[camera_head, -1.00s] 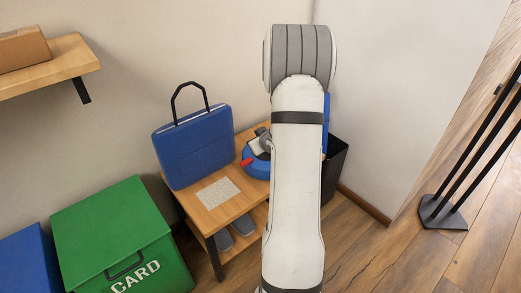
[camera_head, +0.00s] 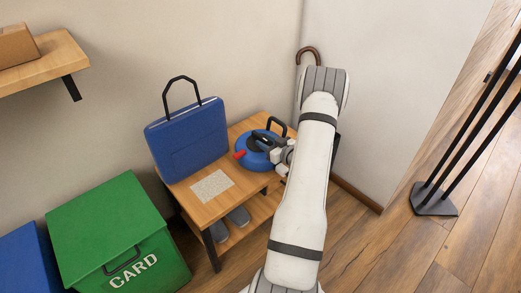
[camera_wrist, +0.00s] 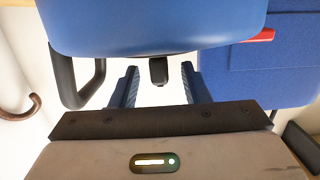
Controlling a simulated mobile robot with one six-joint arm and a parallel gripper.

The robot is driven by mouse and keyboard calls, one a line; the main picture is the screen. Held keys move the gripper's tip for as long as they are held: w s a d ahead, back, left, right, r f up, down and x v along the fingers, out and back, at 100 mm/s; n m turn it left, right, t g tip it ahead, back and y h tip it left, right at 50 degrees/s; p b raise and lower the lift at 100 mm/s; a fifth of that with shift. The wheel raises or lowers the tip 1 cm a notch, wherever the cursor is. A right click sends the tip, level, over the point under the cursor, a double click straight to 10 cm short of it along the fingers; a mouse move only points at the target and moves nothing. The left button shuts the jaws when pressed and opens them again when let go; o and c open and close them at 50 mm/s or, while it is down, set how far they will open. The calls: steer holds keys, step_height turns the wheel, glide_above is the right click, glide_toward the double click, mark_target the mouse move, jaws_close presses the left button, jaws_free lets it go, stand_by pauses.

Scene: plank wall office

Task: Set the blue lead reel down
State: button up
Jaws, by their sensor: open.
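The blue lead reel (camera_head: 257,158) sits on the wooden bench (camera_head: 222,205), right of the blue case, with a red part on its left and a black handle loop at its back. In the wrist view the reel (camera_wrist: 160,25) fills the top, with the loop at its left. My gripper (camera_head: 268,146) is at the reel's right side. In the wrist view its two fingers (camera_wrist: 158,84) are apart, with a small black part of the reel showing between their tips. I cannot tell whether they touch it. My arm hides the bench's right end.
A blue case (camera_head: 188,140) with a black handle stands on the bench behind a pale speckled mat (camera_head: 211,186). Grey shoes (camera_head: 230,222) are on the lower shelf. A green CARD box (camera_head: 115,235) stands at left. A brown hooked handle (camera_head: 307,51) rises behind my arm.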

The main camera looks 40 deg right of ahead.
mark_target(260, 135)
steer(key=w, duration=0.3)
steer(key=w+b, duration=0.1)
steer(key=shift+w+a+f, duration=0.15)
steer(key=shift+f, duration=0.1)
jaws_close()
steer(key=shift+r, duration=0.15)
stand_by(1.0)
